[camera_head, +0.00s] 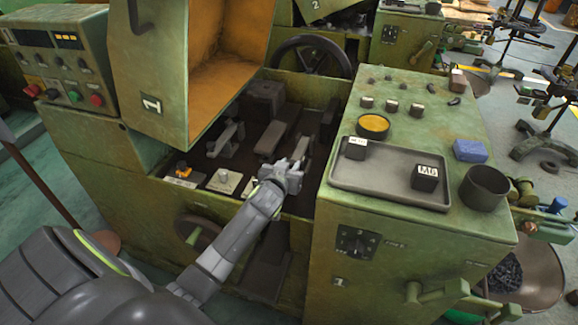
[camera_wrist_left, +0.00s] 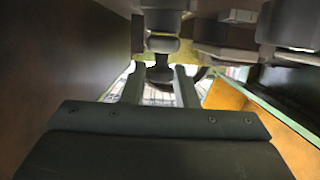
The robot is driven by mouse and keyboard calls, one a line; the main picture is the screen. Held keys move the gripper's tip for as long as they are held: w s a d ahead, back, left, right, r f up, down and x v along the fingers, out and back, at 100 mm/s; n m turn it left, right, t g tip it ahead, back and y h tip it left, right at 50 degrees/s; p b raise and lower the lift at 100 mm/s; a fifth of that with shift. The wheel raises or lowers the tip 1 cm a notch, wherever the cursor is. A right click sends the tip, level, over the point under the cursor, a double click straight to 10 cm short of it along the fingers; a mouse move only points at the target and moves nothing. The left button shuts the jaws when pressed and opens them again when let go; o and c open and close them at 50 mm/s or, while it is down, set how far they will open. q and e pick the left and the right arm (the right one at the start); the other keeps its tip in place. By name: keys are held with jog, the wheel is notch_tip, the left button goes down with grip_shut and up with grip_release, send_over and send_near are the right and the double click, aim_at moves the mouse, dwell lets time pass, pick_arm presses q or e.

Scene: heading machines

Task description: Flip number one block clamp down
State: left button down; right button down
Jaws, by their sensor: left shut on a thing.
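The machine marked 1 (camera_head: 152,104) has an open bay with metal clamp parts in it. One grey clamp (camera_head: 226,140) sits in the left of the bay, clear of my arm. My left gripper (camera_head: 294,168) is inside the bay at its right, by a second clamp whose lever (camera_head: 301,148) shows just past the fingers. In the left wrist view my two fingers (camera_wrist_left: 159,78) are on either side of a dark rounded lever end (camera_wrist_left: 160,74), shut on it. The gripper partly hides this clamp in the head view. My right gripper is not in view.
The cabinet top right of the bay holds a grey tray (camera_head: 385,190) with two dark blocks, a yellow-filled dish (camera_head: 373,125), a blue block (camera_head: 470,150) and a dark cup (camera_head: 484,188). The raised orange-lined cover (camera_head: 230,60) stands above the bay. A handwheel (camera_head: 313,55) is behind.

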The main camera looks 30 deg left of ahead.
pick_arm(q)
jog(key=shift+s+f, duration=0.15)
jog(key=shift+f, duration=0.3)
jog(key=c, duration=1.4)
grip_release()
jog(key=shift+o, duration=1.2)
jog(key=shift+r, duration=0.15)
jog(key=v, duration=1.7)
jog(key=shift+r+b, duration=0.1)
jog(key=shift+b, duration=0.2)
